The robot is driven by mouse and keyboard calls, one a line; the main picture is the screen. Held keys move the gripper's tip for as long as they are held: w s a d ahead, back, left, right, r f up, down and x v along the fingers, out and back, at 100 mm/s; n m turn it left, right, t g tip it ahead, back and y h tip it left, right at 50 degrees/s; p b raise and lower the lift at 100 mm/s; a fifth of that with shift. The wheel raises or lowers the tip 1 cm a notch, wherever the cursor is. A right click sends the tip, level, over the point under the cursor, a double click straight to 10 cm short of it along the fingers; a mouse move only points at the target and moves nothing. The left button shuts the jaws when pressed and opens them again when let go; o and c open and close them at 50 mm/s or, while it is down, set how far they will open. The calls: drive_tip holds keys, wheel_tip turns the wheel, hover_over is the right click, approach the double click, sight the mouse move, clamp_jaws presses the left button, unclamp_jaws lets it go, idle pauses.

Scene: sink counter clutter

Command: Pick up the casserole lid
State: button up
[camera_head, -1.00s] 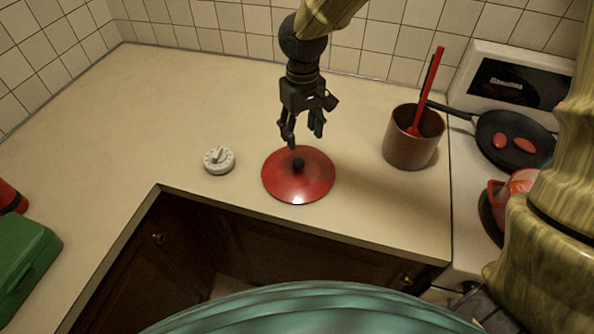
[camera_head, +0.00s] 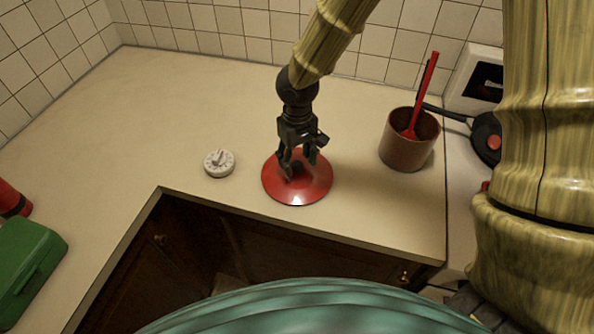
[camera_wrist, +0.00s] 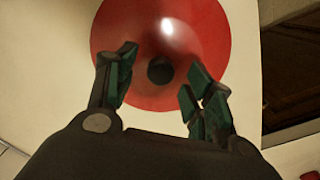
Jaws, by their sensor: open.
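The casserole lid (camera_head: 298,192) is a round red disc with a dark knob at its centre, lying on the counter near the front edge. In the wrist view the lid (camera_wrist: 160,30) fills the upper middle, and its black knob (camera_wrist: 160,71) shows between the fingers. My gripper (camera_head: 299,166) is over the lid and partly hides the knob in the head view. In the wrist view my gripper (camera_wrist: 158,72) is open, with one finger on each side of the knob and a gap to it on both sides.
A white kitchen timer (camera_head: 219,163) lies left of the lid. A brown crock (camera_head: 404,150) with a red utensil (camera_head: 424,90) stands to the right, beside the stove and a dark pan (camera_head: 486,140). A green box (camera_head: 28,265) is at far left.

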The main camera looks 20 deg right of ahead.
drive_tip(key=shift+f, duration=1.2)
drive_tip(key=shift+c, duration=0.2)
clamp_jaws()
